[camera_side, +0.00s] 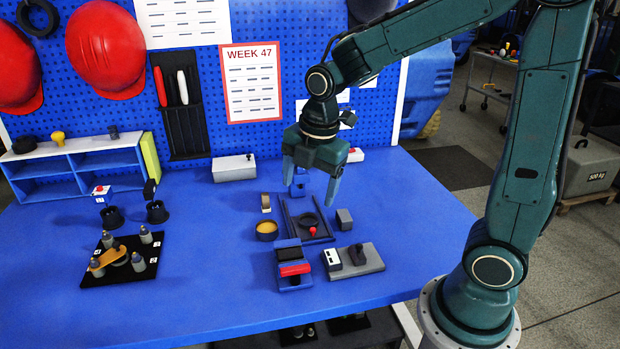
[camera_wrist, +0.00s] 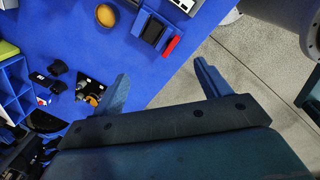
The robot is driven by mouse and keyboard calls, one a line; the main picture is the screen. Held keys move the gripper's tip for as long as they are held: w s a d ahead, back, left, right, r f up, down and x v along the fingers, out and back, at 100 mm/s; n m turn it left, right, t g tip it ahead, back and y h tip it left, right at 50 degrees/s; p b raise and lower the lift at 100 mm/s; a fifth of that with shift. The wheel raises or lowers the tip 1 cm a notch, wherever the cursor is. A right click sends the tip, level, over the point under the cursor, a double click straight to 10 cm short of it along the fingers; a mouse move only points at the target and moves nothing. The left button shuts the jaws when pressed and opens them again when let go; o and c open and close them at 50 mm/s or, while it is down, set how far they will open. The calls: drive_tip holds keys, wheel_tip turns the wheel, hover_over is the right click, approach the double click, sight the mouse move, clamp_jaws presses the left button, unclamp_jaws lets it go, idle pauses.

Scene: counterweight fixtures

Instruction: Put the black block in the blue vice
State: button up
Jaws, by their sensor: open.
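A blue fixture with a red bar (camera_side: 292,268), which looks like the blue vice, stands near the front middle of the table. It also shows at the top of the wrist view (camera_wrist: 172,46), with a dark rectangular area (camera_wrist: 153,31) between its blue sides. I cannot tell whether that is a block or an open gap. A small black piece (camera_side: 358,254) sits on a grey plate to its right; I cannot tell whether it is the black block. My gripper (camera_side: 310,176) is open and empty, pointing down above the table, behind and higher than the fixture.
A dark frame with a black ring (camera_side: 308,219) lies between a yellow-filled bowl (camera_side: 266,230) and a grey block (camera_side: 344,218). A black board with grey pegs (camera_side: 120,260) is at left. A blue shelf (camera_side: 78,168) stands at the back left. The front left table is clear.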

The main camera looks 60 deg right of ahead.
drive_tip(key=s+r+m+t, duration=0.2)
drive_tip(key=s+r+m, duration=0.2)
drive_tip(key=s+m, duration=0.3)
drive_tip(key=s+r+m+t, duration=0.1)
drive_tip(key=s+r+m, duration=0.2)
drive_tip(key=s+m, duration=0.5)
drive_tip(key=a+m, duration=0.1)
drive_tip(key=m, duration=0.2)
drive_tip(key=shift+s+r+t, duration=0.3)
drive_tip(key=shift+r+t, duration=0.05)
drive_tip(key=shift+t, duration=0.05)
